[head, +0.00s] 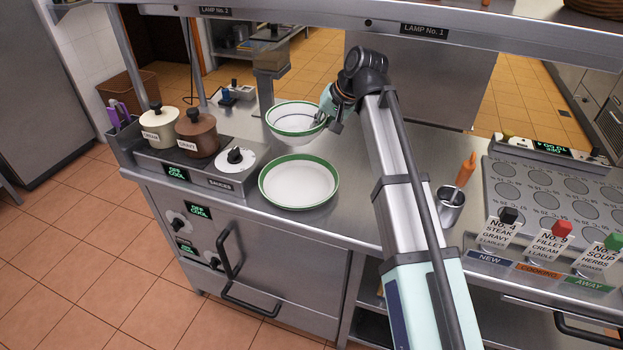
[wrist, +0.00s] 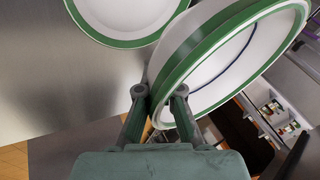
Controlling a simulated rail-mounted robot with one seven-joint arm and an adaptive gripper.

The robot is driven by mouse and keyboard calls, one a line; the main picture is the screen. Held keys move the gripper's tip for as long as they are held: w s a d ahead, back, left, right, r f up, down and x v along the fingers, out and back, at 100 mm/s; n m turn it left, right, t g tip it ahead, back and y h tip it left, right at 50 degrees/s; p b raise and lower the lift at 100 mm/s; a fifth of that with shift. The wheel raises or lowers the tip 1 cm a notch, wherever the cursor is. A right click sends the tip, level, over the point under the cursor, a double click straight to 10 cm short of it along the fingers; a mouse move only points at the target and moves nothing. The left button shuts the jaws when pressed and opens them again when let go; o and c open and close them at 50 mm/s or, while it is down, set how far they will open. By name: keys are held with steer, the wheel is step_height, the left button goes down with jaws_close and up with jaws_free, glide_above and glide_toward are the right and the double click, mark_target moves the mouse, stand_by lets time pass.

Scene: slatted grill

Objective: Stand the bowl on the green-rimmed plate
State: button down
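The white bowl with a green rim band (head: 293,123) is at the back of the steel counter, behind the plate, in the head view. My gripper (head: 322,119) is at the bowl's right side. In the wrist view my gripper (wrist: 165,92) has a finger on each side of the bowl's wall, shut on it. The bowl (wrist: 215,70) looks tilted in that view and fills much of the right side. The green-rimmed plate (head: 299,184) lies flat and empty on the counter, in front of the bowl. Part of the plate (wrist: 120,18) also shows at the wrist view's top.
Left of the plate, a warmer unit (head: 190,166) holds a cream pot (head: 158,126) and a brown pot (head: 198,135). A steel post (head: 268,85) rises behind the bowl.

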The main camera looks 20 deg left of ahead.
mark_target(312, 183)
step_height(312, 183, down, 17)
steer(key=p, duration=0.2)
steer(key=shift+p, duration=0.4)
steer(key=shift+f, duration=0.2)
steer(key=c, duration=1.3)
jaws_free()
steer(key=b+v, duration=0.2)
steer(key=v, duration=1)
steer(key=shift+r, duration=0.1)
